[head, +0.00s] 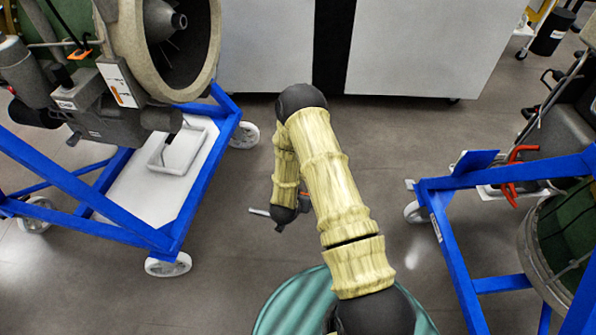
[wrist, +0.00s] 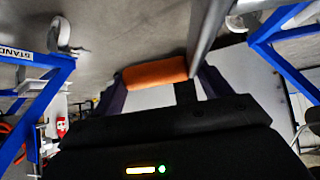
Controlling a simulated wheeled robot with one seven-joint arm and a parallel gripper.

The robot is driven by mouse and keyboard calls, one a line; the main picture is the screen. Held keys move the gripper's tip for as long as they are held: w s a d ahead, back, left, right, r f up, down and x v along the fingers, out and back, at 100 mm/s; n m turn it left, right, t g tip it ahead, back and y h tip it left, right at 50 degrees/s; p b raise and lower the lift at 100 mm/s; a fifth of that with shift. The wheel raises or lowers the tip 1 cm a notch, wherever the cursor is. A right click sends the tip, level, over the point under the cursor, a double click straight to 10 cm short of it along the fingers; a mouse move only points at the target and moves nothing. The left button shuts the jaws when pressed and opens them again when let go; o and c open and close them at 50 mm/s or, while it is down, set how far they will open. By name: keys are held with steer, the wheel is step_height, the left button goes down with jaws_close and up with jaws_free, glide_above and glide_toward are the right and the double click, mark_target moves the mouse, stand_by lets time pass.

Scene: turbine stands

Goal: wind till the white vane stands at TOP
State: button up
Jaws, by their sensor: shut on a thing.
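My gripper (wrist: 158,75) is shut on an orange grip (wrist: 150,72) in the wrist view, with a dark finger on each side. A grey bar (wrist: 207,28) runs up from beside the grip; whether they are one piece I cannot tell. In the head view my gripper (head: 281,225) hangs low over open floor between two blue stands, mostly hidden by my arm. A short grey rod (head: 259,212) shows beside it. The turbine (head: 205,45) at upper left carries a white plate with an orange mark (head: 121,88). I cannot make out a white vane or a TOP mark.
A blue wheeled stand (head: 190,190) with a white tray (head: 180,148) is at left. Another blue stand (head: 455,255) with a green-cased engine (head: 575,235) is at right. Pale cabinets (head: 420,45) stand at the back. The floor between the stands is clear.

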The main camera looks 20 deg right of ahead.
steer(key=s+a+r+n+y+p, duration=0.1)
steer(key=r+n+y+p, duration=0.1)
steer(key=r+p, duration=1.6)
steer(key=s+a+r+n+t+y+p, duration=0.1)
steer(key=r+n+p, duration=0.3)
steer(key=r+p, duration=1.4)
step_height(320, 180, up, 7)
steer(key=shift+s+r+y, duration=0.15)
steer(key=shift+s+y, duration=0.6)
steer(key=shift+y, duration=0.15)
steer(key=shift+w, duration=0.1)
